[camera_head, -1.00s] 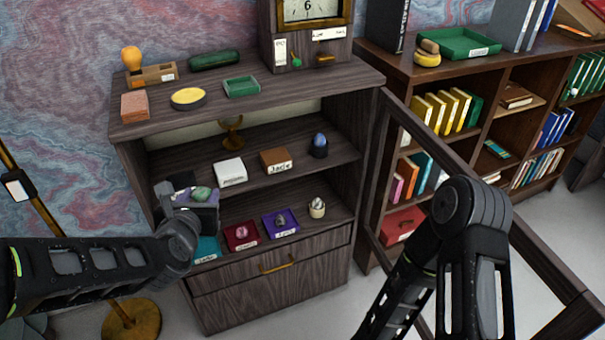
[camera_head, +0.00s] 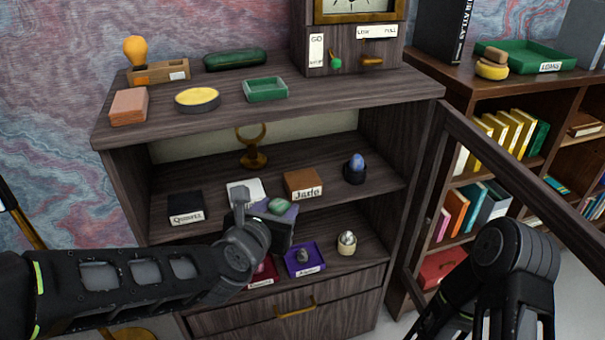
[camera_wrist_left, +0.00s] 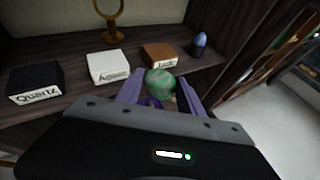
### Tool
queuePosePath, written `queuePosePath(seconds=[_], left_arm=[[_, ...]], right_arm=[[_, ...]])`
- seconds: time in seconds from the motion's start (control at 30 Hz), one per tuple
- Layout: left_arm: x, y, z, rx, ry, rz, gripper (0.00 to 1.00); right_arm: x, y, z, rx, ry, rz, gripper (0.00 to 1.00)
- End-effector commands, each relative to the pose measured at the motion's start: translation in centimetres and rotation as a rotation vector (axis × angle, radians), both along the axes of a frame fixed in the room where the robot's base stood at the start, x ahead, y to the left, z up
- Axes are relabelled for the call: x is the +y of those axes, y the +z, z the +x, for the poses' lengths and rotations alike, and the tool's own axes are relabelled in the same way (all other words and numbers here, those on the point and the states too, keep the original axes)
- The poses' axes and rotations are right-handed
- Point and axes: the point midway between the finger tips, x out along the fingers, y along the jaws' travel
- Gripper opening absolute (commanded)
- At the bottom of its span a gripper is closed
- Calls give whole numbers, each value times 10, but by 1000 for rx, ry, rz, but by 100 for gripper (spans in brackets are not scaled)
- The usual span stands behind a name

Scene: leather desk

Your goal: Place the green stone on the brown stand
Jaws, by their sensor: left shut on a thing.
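My left gripper (camera_head: 272,212) is shut on the green stone (camera_head: 280,205) and holds it in front of the cabinet's middle shelf. In the left wrist view the green stone (camera_wrist_left: 160,83) sits between the purple fingers. The brown stand (camera_head: 303,183), labelled Jade, is on the middle shelf, behind and a little right of the stone. It also shows in the left wrist view (camera_wrist_left: 160,54), just beyond the stone, apart from it. My right arm is at the lower right; its gripper is not seen.
The black Quartz stand (camera_head: 186,206) and a white stand (camera_head: 246,190) are on the same shelf, left of the brown one. A blue egg in a dark holder (camera_head: 355,170) stands to its right, a gold ring stand (camera_head: 251,150) behind. An open glass door (camera_head: 500,160) is at the right.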

Motion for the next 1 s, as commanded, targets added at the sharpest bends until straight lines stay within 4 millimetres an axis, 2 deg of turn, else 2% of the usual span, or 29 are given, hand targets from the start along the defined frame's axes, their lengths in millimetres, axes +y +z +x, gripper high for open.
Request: queuePosePath(seconds=[0.23, 0.37, 0.57, 0.8, 1.0], left_arm=[[0, 1, 2, -1, 1, 0, 0], [-3, 0, 13, 1, 1, 0, 0], [-15, 1, 57, 2, 2, 1, 0], [-33, 1, 124, 0, 0, 2, 0], [-42, 1, 161, 0, 1, 0, 0]], right_arm=[[0, 0, 0, 0, 0, 0, 36], [0, 1, 0, 0, 0, 0, 36], [0, 7, 0, 0, -1, 0, 36], [0, 19, 0, 0, -1, 0, 36], [0, 26, 0, 0, -1, 0, 36]])
